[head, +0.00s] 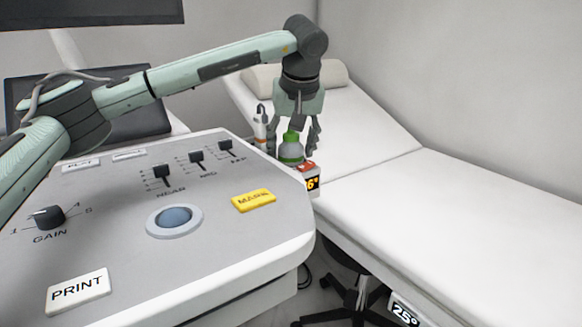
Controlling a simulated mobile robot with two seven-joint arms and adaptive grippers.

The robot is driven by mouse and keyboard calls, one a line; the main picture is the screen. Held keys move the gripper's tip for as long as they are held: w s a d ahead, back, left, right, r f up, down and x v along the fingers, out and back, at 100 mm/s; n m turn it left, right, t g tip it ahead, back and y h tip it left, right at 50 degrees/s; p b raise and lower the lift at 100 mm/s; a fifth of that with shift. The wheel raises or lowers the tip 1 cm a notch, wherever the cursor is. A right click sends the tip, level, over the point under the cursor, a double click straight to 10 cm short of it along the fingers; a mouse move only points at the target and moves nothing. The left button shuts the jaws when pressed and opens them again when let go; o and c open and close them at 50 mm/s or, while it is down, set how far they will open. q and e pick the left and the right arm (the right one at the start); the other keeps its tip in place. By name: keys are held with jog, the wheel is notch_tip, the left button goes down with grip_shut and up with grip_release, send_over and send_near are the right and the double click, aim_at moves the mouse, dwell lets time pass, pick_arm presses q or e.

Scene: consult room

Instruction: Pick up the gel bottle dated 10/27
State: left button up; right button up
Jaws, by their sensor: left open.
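A bottle with a green cap (291,146) stands beyond the far right edge of the ultrasound console. Its lower part is hidden behind a small white box with a red top, and I cannot read a date on it. My left gripper (294,140) points down over this bottle, open, with its fingers on either side of the cap. I cannot tell whether the fingers touch it. My right gripper is not in view.
The console (110,215) with sliders, knob and trackball fills the lower left. A white exam bed (450,190) lies right; a wheeled stool base (352,300) stands below.

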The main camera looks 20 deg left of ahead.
pick_arm(q)
jog(key=c, duration=1.2)
jog(key=shift+r, duration=0.1)
grip_shut()
